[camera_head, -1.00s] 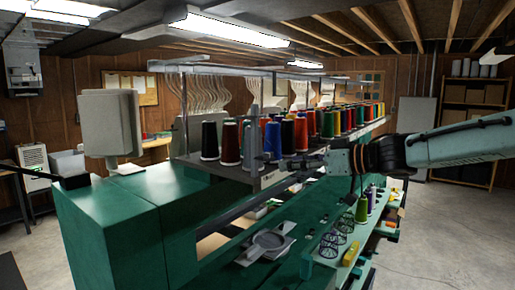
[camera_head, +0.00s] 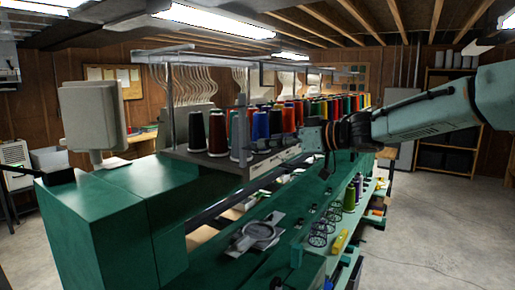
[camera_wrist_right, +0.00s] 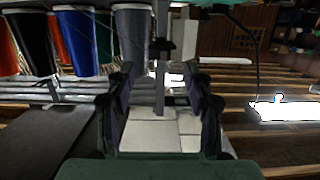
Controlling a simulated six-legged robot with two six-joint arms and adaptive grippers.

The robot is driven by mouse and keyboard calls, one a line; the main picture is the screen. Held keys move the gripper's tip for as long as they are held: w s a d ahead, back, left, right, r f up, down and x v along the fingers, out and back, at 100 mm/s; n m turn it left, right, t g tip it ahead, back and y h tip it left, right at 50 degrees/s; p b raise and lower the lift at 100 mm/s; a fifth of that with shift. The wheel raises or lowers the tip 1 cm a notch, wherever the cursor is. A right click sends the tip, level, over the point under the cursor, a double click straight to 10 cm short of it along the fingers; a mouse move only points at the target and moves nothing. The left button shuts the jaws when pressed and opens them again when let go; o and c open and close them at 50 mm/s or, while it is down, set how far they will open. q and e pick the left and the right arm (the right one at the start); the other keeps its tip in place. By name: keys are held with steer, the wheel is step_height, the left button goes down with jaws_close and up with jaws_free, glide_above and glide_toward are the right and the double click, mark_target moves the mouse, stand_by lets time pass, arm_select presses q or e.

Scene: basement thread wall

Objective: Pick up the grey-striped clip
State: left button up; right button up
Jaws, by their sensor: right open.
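I cannot make out a grey-striped clip in either view. It may be hidden or too small to tell. My right gripper (camera_head: 285,147) reaches in from the right in the head view, in front of the row of thread cones. My left gripper is not in view.
A long green machine (camera_head: 110,200) carries thread cones (camera_head: 217,135) on a rack. A grey hoop-shaped part (camera_head: 257,234), wire cages (camera_head: 318,232), a yellow object (camera_head: 340,241) and a green cone (camera_head: 349,198) are along its front. Floor at right (camera_head: 430,220) is clear.

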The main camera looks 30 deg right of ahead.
steer(key=x, duration=0.3)
steer(key=shift+w+f, duration=0.15)
steer(key=shift+w, duration=0.15)
steer(key=shift+s, duration=0.35)
steer(key=shift+c, duration=2.2)
steer(key=shift+w+a, duration=0.2)
steer(key=shift+w, duration=0.15)
steer(key=c, duration=0.4)
step_height(320, 180, up, 8)
steer(key=shift+d+r+p, duration=0.1)
steer(key=shift+r+p, duration=0.1)
steer(key=shift+p, duration=0.7)
steer(key=shift+r, duration=4.85)
